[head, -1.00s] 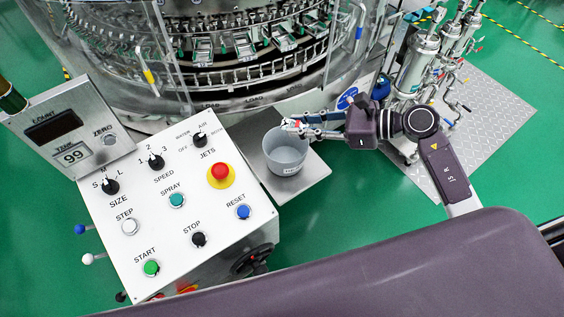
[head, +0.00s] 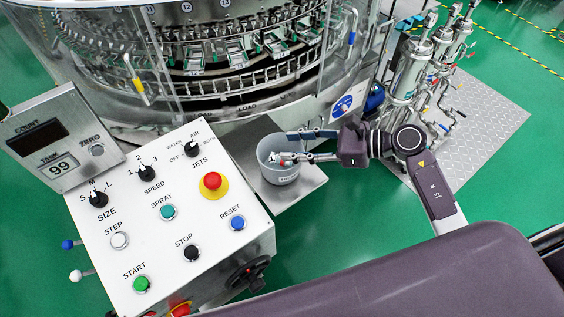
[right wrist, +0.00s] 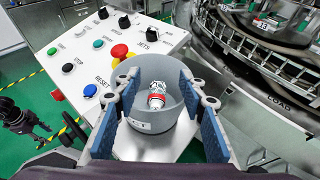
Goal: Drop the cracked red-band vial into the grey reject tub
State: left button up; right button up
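The red-band vial (right wrist: 156,101) lies low inside the grey reject tub (right wrist: 136,124) in the right wrist view, among white and dark marks that I cannot separate clearly. In the head view the tub (head: 279,177) stands on a metal shelf. My right gripper (head: 291,146) reaches over the tub from the right. Its two blue-padded fingers (right wrist: 158,84) are spread wide, one on each side of the vial, with nothing held between them. Any crack in the vial is too small to see. My left gripper is not in view.
A control panel (head: 185,235) with knobs, buttons and a red emergency stop (head: 212,182) stands left of the tub. The rotary washer (head: 235,85) is behind it. The metal shelf (head: 306,181) has bare room right of the tub. Pipework (head: 410,70) stands at the back right.

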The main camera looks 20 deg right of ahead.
jog(key=v, duration=1.2)
jog(key=shift+w, duration=0.1)
jog(key=w+d+f+m+t+h, duration=0.35)
jog(key=f+m, duration=0.45)
jog(key=m, duration=0.3)
jog(key=w+d+f+m+t+h, duration=0.2)
jog(key=w+d+f+m+t, duration=0.15)
jog(key=f+m, duration=0.55)
jog(key=s+d+f+m+g+h, duration=0.1)
jog(key=s+f+m+h, duration=0.1)
jog(key=s+f+m, duration=0.5)
jog(key=f+m+h, duration=0.3)
jog(key=f+m, duration=0.2)
jog(key=f, duration=0.5)
jog(key=s+a+f+m+g+h, duration=0.3)
jog(key=s+f+m+g, duration=0.5)
jog(key=s+f, duration=1)
jog(key=s+a+f+m+g, duration=0.2)
jog(key=s+a+f, duration=0.1)
jog(key=s, duration=0.6)
jog(key=s+a+f+m+g+y, duration=0.1)
jog(key=s+a+f+m+g, duration=0.1)
jog(key=s+a, duration=0.3)
jog(key=s+f+m, duration=0.1)
jog(key=s, duration=0.3)
jog(key=shift+f, duration=0.2)
